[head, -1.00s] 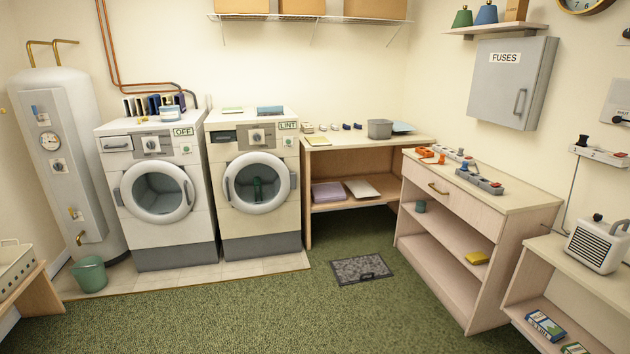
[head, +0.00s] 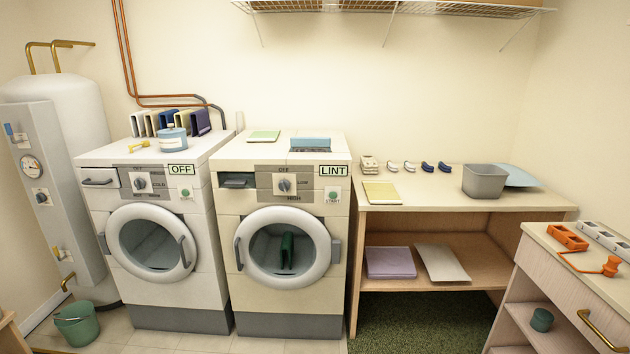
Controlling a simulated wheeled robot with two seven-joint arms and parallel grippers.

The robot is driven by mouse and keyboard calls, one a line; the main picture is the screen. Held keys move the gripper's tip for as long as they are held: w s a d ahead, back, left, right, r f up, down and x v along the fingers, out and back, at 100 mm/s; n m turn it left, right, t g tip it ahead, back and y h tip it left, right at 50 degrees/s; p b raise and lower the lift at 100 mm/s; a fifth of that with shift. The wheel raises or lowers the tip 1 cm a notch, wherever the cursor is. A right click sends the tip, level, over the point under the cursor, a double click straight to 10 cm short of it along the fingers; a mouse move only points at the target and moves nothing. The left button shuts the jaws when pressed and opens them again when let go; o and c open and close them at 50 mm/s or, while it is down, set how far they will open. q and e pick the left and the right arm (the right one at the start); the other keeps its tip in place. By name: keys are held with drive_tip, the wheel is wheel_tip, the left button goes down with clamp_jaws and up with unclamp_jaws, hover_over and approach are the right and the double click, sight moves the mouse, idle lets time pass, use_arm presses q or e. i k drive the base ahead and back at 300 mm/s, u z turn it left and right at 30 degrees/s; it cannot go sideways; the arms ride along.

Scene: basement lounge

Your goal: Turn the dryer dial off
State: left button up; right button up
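A green START button (head: 333,195) is right of the panel. The dryer's round door (head: 325,247) looks shut, with something dark green behind the glass. Neither of my grippers is in view.
The washer (head: 97,210) stands to the left, with its own dial (head: 140,183) and an OFF label (head: 181,170). A wooden table (head: 450,208) stands right of the dryer, and a drawer cabinet (head: 560,300) at the lower right. A green bucket (head: 77,328) stands at the lower left.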

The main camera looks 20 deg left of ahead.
sight(285, 186)
drive_tip(key=i, duration=1.3)
drive_tip(key=z, duration=0.05)
